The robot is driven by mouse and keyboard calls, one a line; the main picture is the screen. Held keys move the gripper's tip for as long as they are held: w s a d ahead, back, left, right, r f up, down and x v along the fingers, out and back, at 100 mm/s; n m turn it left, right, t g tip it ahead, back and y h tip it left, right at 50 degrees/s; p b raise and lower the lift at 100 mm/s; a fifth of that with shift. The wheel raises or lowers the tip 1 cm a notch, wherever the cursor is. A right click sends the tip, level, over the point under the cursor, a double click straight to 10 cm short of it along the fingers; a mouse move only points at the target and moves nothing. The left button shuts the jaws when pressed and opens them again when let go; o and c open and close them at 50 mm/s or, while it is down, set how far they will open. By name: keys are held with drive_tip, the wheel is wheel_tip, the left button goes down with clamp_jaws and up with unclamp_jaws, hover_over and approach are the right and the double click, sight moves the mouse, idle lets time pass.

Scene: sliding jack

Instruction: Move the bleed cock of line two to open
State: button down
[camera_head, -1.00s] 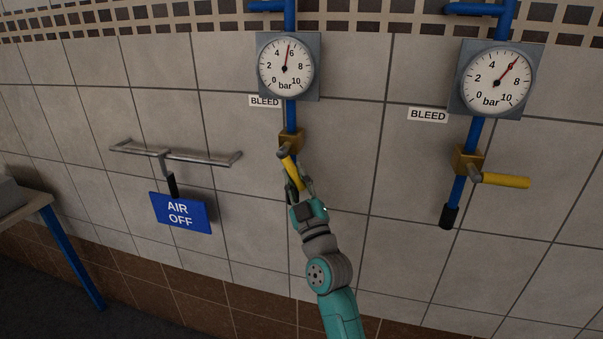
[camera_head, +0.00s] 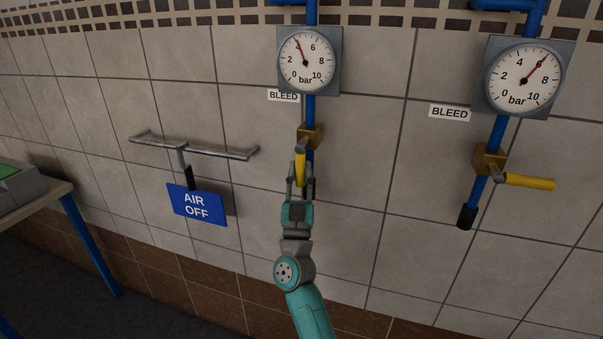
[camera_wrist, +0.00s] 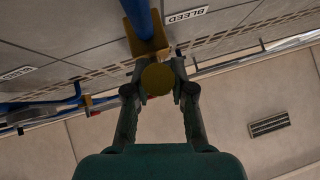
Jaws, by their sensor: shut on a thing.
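The left bleed cock has a brass body (camera_head: 310,137) on a blue pipe below a gauge (camera_head: 306,61). Its yellow handle (camera_head: 300,165) hangs downward, close to in line with the pipe. My gripper (camera_head: 301,181) is shut on this handle from below. In the wrist view the handle's round end (camera_wrist: 158,79) sits between my fingers, with the brass body (camera_wrist: 149,45) behind it. The left gauge needle stands a little above 4 bar. The right bleed cock (camera_head: 489,160) has its yellow handle (camera_head: 529,182) sticking out to the right. No line number is readable.
The right gauge (camera_head: 523,79) reads between 6 and 8. A grey T-shaped handle (camera_head: 221,151) with a blue AIR OFF sign (camera_head: 196,205) is on the wall at left. A table (camera_head: 40,200) stands at far left.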

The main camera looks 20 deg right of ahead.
drive_tip(key=c, duration=1)
unclamp_jaws()
drive_tip(key=shift+a, duration=0.1)
drive_tip(key=v, duration=1.2)
drive_tip(key=shift+w, duration=0.1)
